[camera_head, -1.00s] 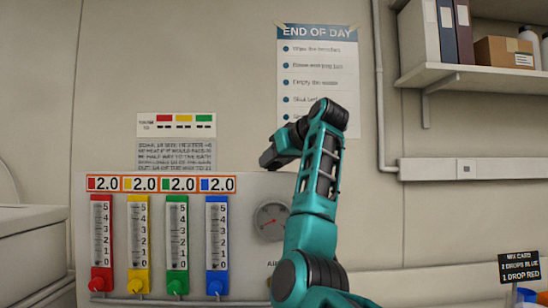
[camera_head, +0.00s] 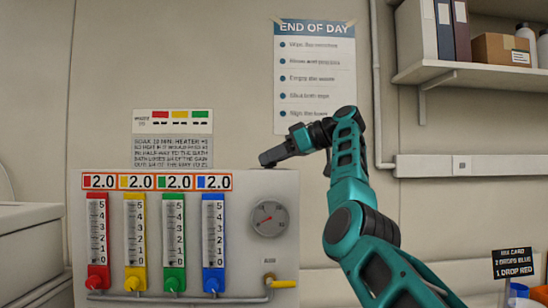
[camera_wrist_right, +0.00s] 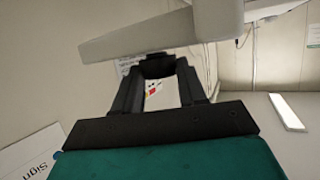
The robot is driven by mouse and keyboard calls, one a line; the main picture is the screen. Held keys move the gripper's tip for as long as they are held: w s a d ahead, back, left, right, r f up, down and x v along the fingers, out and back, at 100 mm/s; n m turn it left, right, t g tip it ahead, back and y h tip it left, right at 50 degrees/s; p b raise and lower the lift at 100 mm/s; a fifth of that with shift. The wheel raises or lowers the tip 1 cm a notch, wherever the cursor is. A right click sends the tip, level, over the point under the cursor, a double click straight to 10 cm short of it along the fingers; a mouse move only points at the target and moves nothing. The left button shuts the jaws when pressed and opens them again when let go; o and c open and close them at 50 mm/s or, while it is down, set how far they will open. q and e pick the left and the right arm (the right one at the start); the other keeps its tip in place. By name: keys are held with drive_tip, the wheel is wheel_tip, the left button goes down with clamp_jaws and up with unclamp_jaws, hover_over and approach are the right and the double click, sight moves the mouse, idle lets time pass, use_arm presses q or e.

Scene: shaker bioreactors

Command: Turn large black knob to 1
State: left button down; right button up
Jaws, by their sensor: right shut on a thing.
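My right gripper (camera_head: 270,158) reaches in from the right, at the top edge of the grey panel box (camera_head: 245,187). It is shut on a dark thing there, which fits the large black knob (camera_head: 288,166), but the knob's shape and marks are mostly hidden. In the right wrist view, the black fingers (camera_wrist_right: 156,72) close toward a dark patch at their tips, just under a pale slab. No number or pointer of the knob can be read. My left gripper is not in view.
The panel front has red, yellow, green and blue flow tubes, a round gauge (camera_head: 269,219) and a yellow handle (camera_head: 284,284). A poster (camera_head: 315,75) hangs behind my arm. A shelf (camera_head: 470,75) is at upper right, and a small black card (camera_head: 514,263) at lower right.

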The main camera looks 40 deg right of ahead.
drive_tip(key=shift+n+g+y, duration=0.5)
drive_tip(key=shift+n+y, duration=0.2)
idle(0.3)
drive_tip(key=o, duration=1)
drive_tip(key=shift+o, duration=0.2)
